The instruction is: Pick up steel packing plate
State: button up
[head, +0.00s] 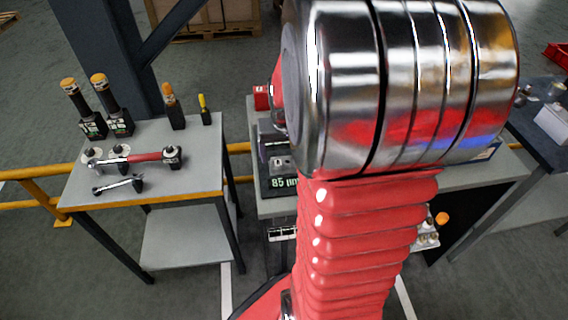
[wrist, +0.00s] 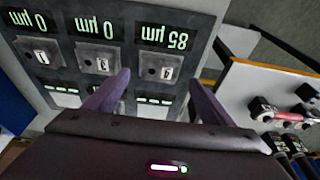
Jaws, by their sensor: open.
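In the wrist view my gripper (wrist: 159,82) is open, with two purple fingers apart and nothing seen between them. Its fingertips point at a grey panel (wrist: 216,24) that appears upside down. A small grey block (wrist: 157,68) with a numbered tag shows between the fingertips, by a display (wrist: 163,37) reading 85 µm. Two similar blocks, a middle one (wrist: 98,60) and a left one (wrist: 40,53), sit by displays reading 0 µm. I cannot tell which thing is the steel packing plate.
In the head view a side table (head: 210,153) at left holds a red-handled wrench (head: 140,157), a smaller wrench (head: 118,185) and several upright tools. A yellow rail (head: 40,172) runs behind it. A dark table (head: 540,150) stands at far right.

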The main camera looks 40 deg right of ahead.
aim_at(283, 162)
jog(key=shift+x, duration=2.35)
jog(key=shift+s, duration=0.1)
jog(key=shift+c, duration=0.7)
jog(key=shift+d, duration=0.1)
jog(key=c, duration=1.4)
